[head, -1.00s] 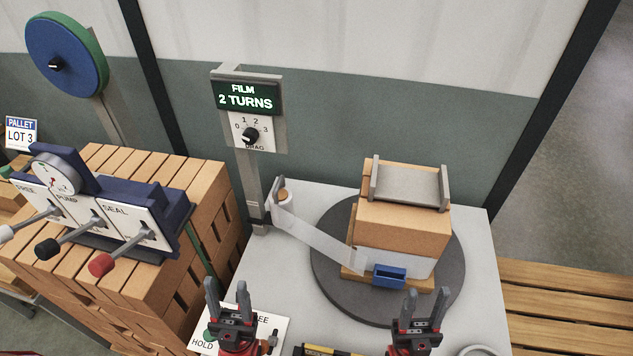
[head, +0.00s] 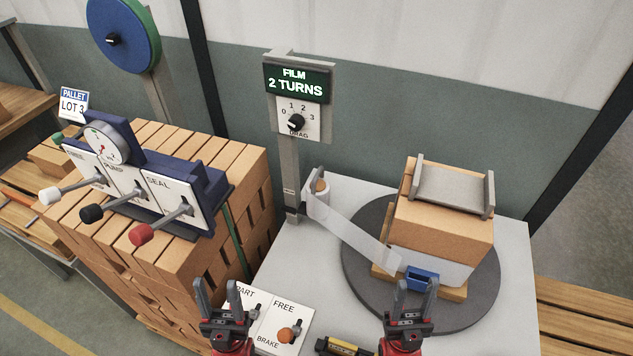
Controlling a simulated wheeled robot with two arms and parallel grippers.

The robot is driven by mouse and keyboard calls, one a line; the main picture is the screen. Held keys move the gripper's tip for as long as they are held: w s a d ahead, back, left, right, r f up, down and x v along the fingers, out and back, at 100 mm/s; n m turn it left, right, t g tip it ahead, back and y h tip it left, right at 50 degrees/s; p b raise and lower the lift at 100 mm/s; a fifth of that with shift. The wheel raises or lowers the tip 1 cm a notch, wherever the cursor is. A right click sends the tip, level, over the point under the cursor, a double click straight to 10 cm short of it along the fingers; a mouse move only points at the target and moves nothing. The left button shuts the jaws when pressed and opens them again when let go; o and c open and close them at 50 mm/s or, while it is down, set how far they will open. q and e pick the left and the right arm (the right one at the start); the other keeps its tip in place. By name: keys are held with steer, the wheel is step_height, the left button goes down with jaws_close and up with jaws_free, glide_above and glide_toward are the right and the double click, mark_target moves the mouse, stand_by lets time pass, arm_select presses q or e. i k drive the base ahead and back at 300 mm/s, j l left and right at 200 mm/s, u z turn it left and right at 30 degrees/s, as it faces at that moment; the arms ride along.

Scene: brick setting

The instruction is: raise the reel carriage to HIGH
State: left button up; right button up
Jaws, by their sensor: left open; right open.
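The film reel (head: 320,190), a small roll on a carriage, sits low on the grey post (head: 290,165), near the table top. A clear film strip (head: 350,228) runs from it down to the brick stack (head: 440,225) on the dark turntable (head: 480,310). The sign (head: 297,82) on the post reads FILM 2 TURNS, above a DRAG dial (head: 297,122). I see no HIGH mark. My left gripper (head: 216,290) is open and empty in front of the PART/FREE/BRAKE panel (head: 270,322). My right gripper (head: 415,290) is open and empty in front of the turntable, apart from the reel.
A brick pile (head: 245,180) at left carries a blue machine (head: 205,178) with white, black and red-tipped levers. A blue clip (head: 422,278) is on the wrapped stack. A yellow-black tool (head: 340,347) lies at the front edge.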

mark_target(316, 207)
steer(key=j+u, duration=0.2)
steer(key=j, duration=1.3)
steer(key=i+l, duration=0.3)
steer(key=i, duration=0.1)
